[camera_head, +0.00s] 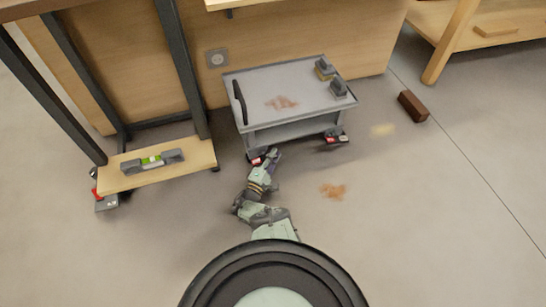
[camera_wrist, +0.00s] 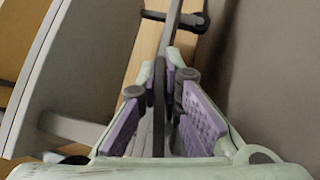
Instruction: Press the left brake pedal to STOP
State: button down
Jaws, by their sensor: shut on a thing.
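The grey cart (camera_head: 285,95) stands against the wooden cabinet in the head view. Its left brake pedal (camera_head: 257,159), with red on it, is at the front left caster, partly hidden by my gripper. My gripper (camera_head: 272,156) is low at that front left corner, right beside the pedal. In the wrist view my gripper (camera_wrist: 172,82) has its purple-padded fingers closed around a thin dark bar (camera_wrist: 159,100). I cannot tell which part of the cart this bar is. Whether the pedal is pressed is too small to see. A right brake pedal (camera_head: 331,135) shows at the right caster.
A wooden shelf (camera_head: 195,153) with a spirit level (camera_head: 153,161) stands left of the cart. A brown block (camera_head: 413,106) lies on the floor at right. Stains mark the cart top and the floor (camera_head: 333,191).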

jog(key=c, duration=1.8)
grip_release()
jog(key=shift+o, duration=0.2)
jog(key=shift+r, duration=0.25)
